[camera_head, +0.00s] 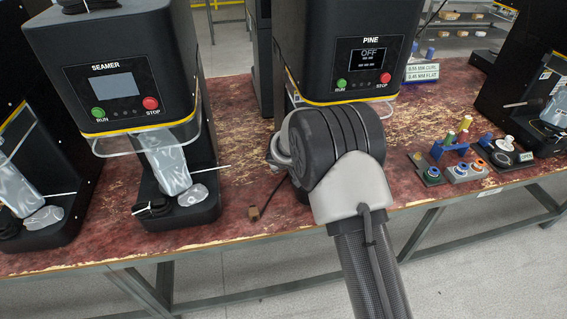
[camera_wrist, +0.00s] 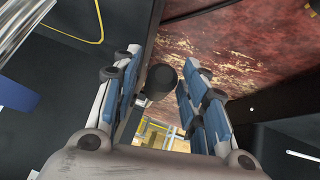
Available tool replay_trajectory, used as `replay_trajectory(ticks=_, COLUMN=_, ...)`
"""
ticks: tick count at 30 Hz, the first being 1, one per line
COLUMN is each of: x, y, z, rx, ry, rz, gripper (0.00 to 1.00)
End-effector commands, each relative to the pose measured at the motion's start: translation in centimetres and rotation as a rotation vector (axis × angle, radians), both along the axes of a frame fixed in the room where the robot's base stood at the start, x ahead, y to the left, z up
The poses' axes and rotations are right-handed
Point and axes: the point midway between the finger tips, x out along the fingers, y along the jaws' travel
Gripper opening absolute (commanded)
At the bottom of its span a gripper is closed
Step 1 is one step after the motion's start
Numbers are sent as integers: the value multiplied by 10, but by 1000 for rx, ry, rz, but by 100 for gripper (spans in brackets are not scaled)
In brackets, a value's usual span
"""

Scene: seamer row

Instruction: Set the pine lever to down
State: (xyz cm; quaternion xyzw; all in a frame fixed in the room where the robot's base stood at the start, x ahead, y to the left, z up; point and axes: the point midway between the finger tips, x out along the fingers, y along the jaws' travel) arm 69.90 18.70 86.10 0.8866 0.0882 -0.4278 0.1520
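The pine machine (camera_head: 367,52) is a black unit labelled PINE in the head view, with a small screen reading OFF above a green RUN and a red STOP button. My arm covers its lower part, and its lever cannot be seen there. In the wrist view, a round black knob (camera_wrist: 161,80), apparently the lever's end, lies between the fingers of my gripper (camera_wrist: 163,62). The blue-padded fingers stand apart on either side of it. I cannot tell whether either touches it. The lever's angle is unclear.
The seamer machine (camera_head: 118,75) stands to the left on the worn red bench (camera_head: 245,130). Small coloured parts in holders (camera_head: 464,168) and a label sign (camera_head: 422,72) are on the right.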

Motion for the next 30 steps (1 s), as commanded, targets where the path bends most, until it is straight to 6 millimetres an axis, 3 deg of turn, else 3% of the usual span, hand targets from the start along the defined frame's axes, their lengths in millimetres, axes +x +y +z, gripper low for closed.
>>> replay_trajectory(ticks=11, x=-2, y=0, z=4, rx=0, ry=-1, rz=0, gripper=43)
replay_trajectory(ticks=24, x=-54, y=-2, z=70, rx=2, ry=-2, rz=1, gripper=43)
replay_trajectory(ticks=30, x=-70, y=-3, z=90, rx=0, ry=-1, rz=0, gripper=43)
